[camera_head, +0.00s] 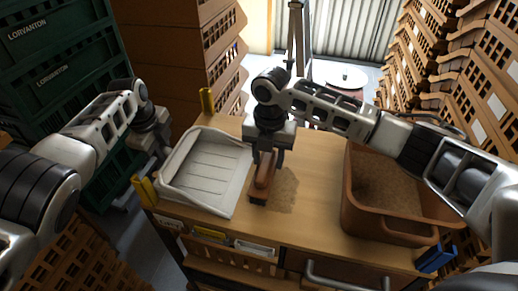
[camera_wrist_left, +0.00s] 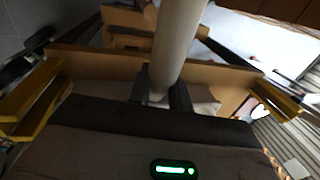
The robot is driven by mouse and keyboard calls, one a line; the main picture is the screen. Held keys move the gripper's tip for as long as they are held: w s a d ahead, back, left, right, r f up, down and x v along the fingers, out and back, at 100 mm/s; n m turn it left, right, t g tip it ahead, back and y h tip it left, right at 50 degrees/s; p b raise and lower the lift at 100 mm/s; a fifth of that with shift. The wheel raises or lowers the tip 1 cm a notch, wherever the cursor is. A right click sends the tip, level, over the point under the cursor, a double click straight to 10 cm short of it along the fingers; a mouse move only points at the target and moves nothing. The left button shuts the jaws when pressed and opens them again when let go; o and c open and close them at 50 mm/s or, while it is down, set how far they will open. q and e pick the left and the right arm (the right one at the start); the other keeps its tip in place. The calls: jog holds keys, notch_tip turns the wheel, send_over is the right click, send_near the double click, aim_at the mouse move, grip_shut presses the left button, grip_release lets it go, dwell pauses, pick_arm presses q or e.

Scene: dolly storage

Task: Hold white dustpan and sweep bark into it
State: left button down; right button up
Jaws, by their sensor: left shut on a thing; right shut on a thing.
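The white dustpan (camera_head: 205,172) lies on the wooden cart top at its left side, its open edge toward the right. My left gripper (camera_head: 160,152) is at the dustpan's left side, shut on its handle. In the left wrist view the pale round handle (camera_wrist_left: 176,45) runs between the fingers of my left gripper (camera_wrist_left: 160,95). My right gripper (camera_head: 267,155) points down and is shut on a brown brush (camera_head: 263,178), just right of the dustpan. A patch of loose bark (camera_head: 285,188) lies on the cart top right beside the brush. The brush partly hides the bark.
A brown crate (camera_head: 381,226) filled with bark-like material stands on the right of the cart top (camera_head: 315,210). Stacked green crates (camera_head: 62,75) are at the left; brown crates (camera_head: 175,60) stand behind. Yellow posts (camera_head: 145,191) mark the cart's left corners.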

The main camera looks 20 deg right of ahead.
jog(key=s+d, duration=0.4)
jog(key=d, duration=0.1)
jog(key=s+d, duration=0.2)
jog(key=d, duration=0.1)
pick_arm(q)
jog(key=c, duration=1.8)
grip_release()
grip_shut()
pick_arm(e)
jog(key=shift+a, duration=0.1)
